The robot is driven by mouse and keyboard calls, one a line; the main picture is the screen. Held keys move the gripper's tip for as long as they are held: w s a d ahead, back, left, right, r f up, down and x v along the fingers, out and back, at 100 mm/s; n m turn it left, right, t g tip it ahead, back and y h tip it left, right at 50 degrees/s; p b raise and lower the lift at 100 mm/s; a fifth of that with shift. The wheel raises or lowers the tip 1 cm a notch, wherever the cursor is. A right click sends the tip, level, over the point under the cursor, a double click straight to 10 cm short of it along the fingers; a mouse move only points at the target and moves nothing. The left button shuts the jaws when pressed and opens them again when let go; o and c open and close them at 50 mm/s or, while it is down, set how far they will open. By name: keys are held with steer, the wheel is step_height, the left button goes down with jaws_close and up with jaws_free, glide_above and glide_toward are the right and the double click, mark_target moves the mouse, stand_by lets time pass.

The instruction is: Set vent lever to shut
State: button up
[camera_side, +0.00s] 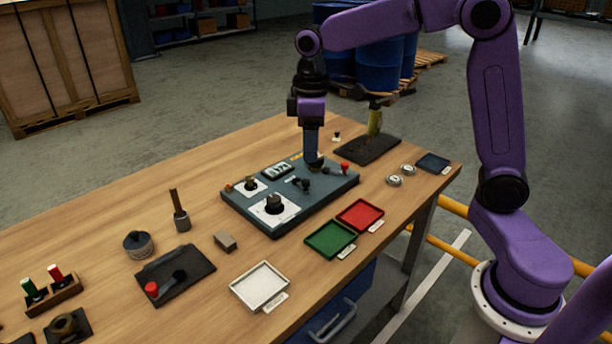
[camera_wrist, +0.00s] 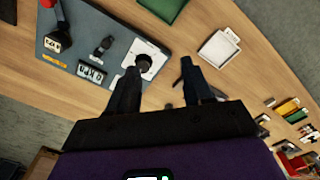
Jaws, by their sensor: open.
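A grey-blue control panel (camera_side: 245,214) lies on the wooden bench and carries several knobs and levers. Its labels are too small to read, so I cannot tell which control is the vent lever. A small black toggle-like lever (camera_side: 300,183) sits mid-panel; it also shows in the wrist view (camera_wrist: 103,46). A larger black-handled control (camera_wrist: 55,42) is at the panel's left in the wrist view. My gripper (camera_side: 314,158) points down over the panel's back part in the side view. In the wrist view my open, empty fingers (camera_wrist: 160,75) appear near a round black knob on a white plate (camera_wrist: 143,62).
A separate dark plate (camera_side: 190,262) carries a red-knobbed lever. Green (camera_side: 330,239), red (camera_side: 360,215) and white (camera_side: 260,286) trays stand in front of the panel. A dark base with a yellow-green upright (camera_side: 375,122) stands behind it.

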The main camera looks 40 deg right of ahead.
steer(key=m, duration=0.2)
glide_above(306, 181)
step_height(306, 181, down, 18)
steer(key=shift+w+d+r, duration=0.1)
steer(key=shift+r, duration=0.05)
steer(key=shift+c, duration=0.3)
jaws_close()
